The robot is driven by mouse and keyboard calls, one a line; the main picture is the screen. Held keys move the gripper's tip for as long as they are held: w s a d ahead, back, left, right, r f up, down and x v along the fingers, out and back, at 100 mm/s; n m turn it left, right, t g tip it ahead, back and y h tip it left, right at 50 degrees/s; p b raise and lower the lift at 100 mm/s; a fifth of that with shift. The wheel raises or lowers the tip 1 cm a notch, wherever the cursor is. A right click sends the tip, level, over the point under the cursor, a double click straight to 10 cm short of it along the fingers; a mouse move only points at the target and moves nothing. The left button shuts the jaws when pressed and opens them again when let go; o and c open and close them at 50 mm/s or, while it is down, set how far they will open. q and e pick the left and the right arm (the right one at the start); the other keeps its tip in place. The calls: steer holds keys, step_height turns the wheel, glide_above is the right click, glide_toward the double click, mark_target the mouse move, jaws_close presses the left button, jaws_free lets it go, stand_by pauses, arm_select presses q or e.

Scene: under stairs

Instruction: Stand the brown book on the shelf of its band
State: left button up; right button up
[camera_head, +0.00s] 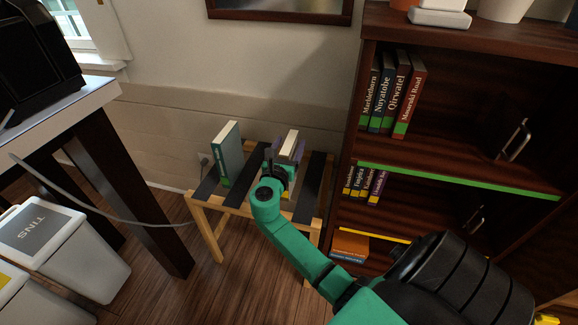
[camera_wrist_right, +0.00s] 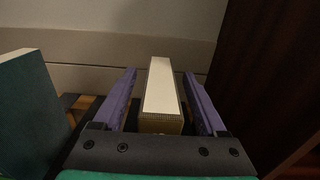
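A book (camera_head: 291,142) stands upright on the slatted wooden stool (camera_head: 232,207), its pale page edges facing up. In the wrist view the same book (camera_wrist_right: 162,88) stands between the two purple fingers. My right gripper (camera_wrist_right: 161,95) is open around it, with a gap on each side. The bookcase has a shelf with a green edge band (camera_head: 455,179) and a lower one with a yellow band (camera_head: 372,234). My left gripper is out of view.
A teal book (camera_head: 228,155) stands on the stool, left of my gripper. Several books (camera_head: 388,92) stand on the green-banded shelf and several (camera_head: 365,183) on the one below. An orange book (camera_head: 350,246) lies low down. Metal bookends (camera_head: 517,138) stand further right, with free room between.

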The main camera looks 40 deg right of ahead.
jaws_close()
stand_by(1.3)
